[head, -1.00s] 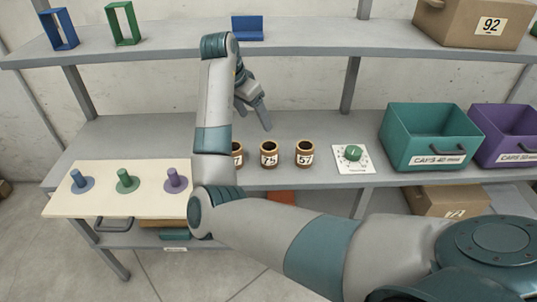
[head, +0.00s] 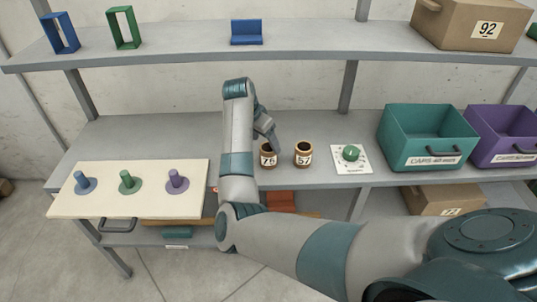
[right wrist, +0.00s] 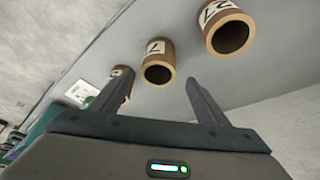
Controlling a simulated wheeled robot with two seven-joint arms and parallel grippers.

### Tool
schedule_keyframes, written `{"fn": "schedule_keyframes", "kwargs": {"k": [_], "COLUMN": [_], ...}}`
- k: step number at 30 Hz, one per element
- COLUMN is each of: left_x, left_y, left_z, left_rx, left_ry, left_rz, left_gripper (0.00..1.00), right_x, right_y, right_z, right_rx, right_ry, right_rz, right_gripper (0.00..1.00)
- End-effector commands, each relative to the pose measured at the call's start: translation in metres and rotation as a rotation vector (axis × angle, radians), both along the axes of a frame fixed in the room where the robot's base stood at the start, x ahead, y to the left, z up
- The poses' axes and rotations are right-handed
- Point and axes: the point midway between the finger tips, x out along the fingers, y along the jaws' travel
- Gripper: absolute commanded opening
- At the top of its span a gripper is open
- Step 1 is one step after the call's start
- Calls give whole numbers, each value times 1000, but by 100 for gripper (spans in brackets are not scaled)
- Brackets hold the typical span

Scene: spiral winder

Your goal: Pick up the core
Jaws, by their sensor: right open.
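The cores are short brown hollow cylinders with white number labels. In the head view one core (head: 268,158) labelled 75 and another core (head: 304,158) labelled 57 stand upright on the middle shelf; a third is hidden behind my right arm. My right gripper (head: 270,140) is open and empty, just above and beside the 75 core. In the right wrist view, the middle core (right wrist: 157,50) appears between and beyond the open fingers (right wrist: 158,78). The core labelled 27 (right wrist: 220,14) is at upper right, and another core (right wrist: 121,78) is partly behind the left finger. My left gripper is out of view.
A cream board (head: 75,205) with blue, green and purple pegs lies at left. A green dial (head: 350,153) on a white card is right of the cores. A teal bin (head: 402,150) and purple bin (head: 490,148) stand farther right. The upper shelf edge (head: 190,59) runs above.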

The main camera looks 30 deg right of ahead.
Motion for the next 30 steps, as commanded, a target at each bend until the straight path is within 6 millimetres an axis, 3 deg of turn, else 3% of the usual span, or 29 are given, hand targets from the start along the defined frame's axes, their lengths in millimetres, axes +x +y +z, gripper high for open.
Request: {"fn": "schedule_keyframes", "kwargs": {"k": [11,24,30], "left_x": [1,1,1], "left_y": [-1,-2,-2], "left_z": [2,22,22], "left_rx": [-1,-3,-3], "left_ry": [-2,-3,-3], "left_rz": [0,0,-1], "left_gripper": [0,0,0], "right_x": [0,0,0], "right_y": [-1,-16,-16], "right_z": [-2,-46,-50], "right_rx": [0,-1,1], "right_ry": [1,3,0], "right_rz": [1,1,0], "right_gripper": [69,69,69]}}
